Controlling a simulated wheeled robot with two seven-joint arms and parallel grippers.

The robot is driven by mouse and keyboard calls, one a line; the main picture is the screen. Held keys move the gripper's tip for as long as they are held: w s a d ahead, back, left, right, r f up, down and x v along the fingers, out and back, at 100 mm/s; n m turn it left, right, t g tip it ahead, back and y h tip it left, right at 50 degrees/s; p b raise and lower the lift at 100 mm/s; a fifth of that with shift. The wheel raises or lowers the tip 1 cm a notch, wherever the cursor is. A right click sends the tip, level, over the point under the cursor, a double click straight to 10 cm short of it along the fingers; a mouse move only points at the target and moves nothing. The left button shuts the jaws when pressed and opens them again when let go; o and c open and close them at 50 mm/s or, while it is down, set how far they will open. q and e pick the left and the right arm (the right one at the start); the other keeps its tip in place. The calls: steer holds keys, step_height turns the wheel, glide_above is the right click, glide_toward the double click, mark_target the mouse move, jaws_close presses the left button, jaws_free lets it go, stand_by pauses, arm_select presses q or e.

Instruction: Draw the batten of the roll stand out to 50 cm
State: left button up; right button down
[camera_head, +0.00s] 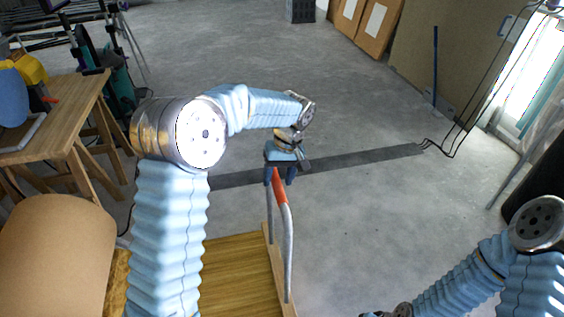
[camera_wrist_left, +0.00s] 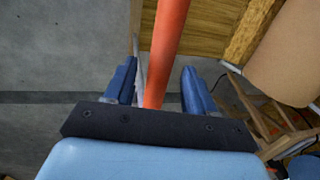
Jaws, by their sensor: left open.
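My left gripper (camera_head: 280,178) is open at the upper end of a bent grey rail (camera_head: 289,250) with an orange-red sleeve (camera_head: 281,190). In the left wrist view the sleeve (camera_wrist_left: 165,45) runs between the two blue fingers of my left gripper (camera_wrist_left: 160,72), with space on both sides. A brown roll (camera_head: 55,255) stands at the lower left, and also shows in the wrist view (camera_wrist_left: 290,55). I cannot tell which part is the batten. My right arm enters at the lower right; only a sliver near its gripper shows at the bottom edge, with no fingers visible.
A wooden deck (camera_head: 235,270) lies beside the rail. A wooden table (camera_head: 65,115) stands at the left. A dark strip (camera_head: 370,163) crosses the concrete floor, and cables (camera_head: 450,145) hang at the right. The floor ahead (camera_head: 350,100) is clear. Brown panels (camera_head: 370,22) lean at the back.

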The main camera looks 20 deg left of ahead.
arm_select(q)
step_height(320, 180, up, 13)
steer(key=w+d, duration=0.1)
steer(key=d, duration=0.1)
steer(key=shift+w+p, duration=0.15)
steer(key=shift+p, duration=0.3)
steer(key=shift+d+f, duration=0.1)
steer(key=shift+f, duration=0.05)
